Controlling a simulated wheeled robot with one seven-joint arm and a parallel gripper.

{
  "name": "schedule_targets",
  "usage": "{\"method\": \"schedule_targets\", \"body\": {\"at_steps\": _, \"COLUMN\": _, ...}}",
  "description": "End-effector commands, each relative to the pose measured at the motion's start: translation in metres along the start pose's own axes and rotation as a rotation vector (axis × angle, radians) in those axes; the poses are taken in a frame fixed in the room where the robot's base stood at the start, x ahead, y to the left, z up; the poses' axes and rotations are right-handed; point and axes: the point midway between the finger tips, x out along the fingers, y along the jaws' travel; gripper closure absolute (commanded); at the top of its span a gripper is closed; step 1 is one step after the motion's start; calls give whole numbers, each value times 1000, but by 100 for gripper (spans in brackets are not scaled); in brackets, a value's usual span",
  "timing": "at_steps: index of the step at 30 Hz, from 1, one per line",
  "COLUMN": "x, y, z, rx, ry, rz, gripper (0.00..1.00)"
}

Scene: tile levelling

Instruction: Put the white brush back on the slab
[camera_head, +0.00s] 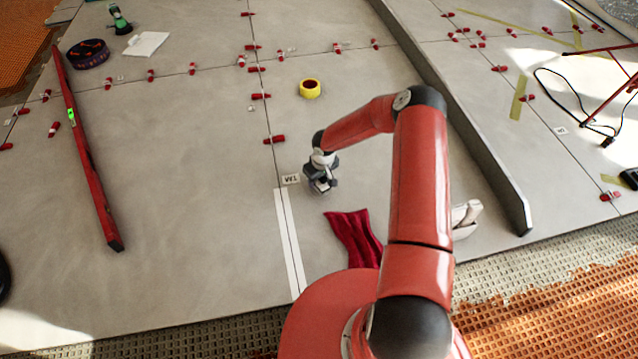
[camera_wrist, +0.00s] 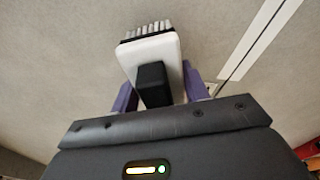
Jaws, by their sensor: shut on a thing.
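The white brush (camera_wrist: 150,52) is in the wrist view, its pale bristles pointing to the top of the picture. A black block (camera_wrist: 153,84) sits over its near part. My gripper (camera_wrist: 160,88) is shut on the brush, with purple fingers on either side of it. The brush is mostly hidden by the gripper there. I cannot tell whether the bristles touch the slab.
A dark red cloth (camera_head: 354,238) lies in front of the gripper. A yellow tape roll (camera_head: 310,88) lies behind it. A red level (camera_head: 88,160) lies at left, and a long grey bar (camera_head: 470,130) at right. A white object (camera_head: 466,217) is partly behind my arm. Red clips line the joints.

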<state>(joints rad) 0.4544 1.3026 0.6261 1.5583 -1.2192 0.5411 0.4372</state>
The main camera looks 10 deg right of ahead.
Motion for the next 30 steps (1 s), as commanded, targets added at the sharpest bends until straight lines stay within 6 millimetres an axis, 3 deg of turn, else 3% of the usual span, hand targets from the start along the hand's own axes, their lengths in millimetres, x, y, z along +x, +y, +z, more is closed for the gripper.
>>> {"method": "schedule_targets", "body": {"at_steps": 4, "x": 24, "y": 0, "z": 4, "rx": 1, "ry": -1, "rz": -2, "gripper": 88}}
{"method": "schedule_targets", "body": {"at_steps": 16, "x": 30, "y": 0, "z": 4, "rx": 0, "ry": 1, "rz": 0, "gripper": 88}}
{"method": "schedule_targets", "body": {"at_steps": 17, "x": 29, "y": 0, "z": 4, "rx": 0, "ry": 0, "rz": 0, "gripper": 52}}
{"method": "schedule_targets", "body": {"at_steps": 21, "x": 29, "y": 0, "z": 4, "rx": 0, "ry": 0, "rz": 0, "gripper": 34}}
{"method": "schedule_targets", "body": {"at_steps": 30, "x": 27, "y": 0, "z": 4, "rx": 1, "ry": 0, "rz": 0, "gripper": 33}}
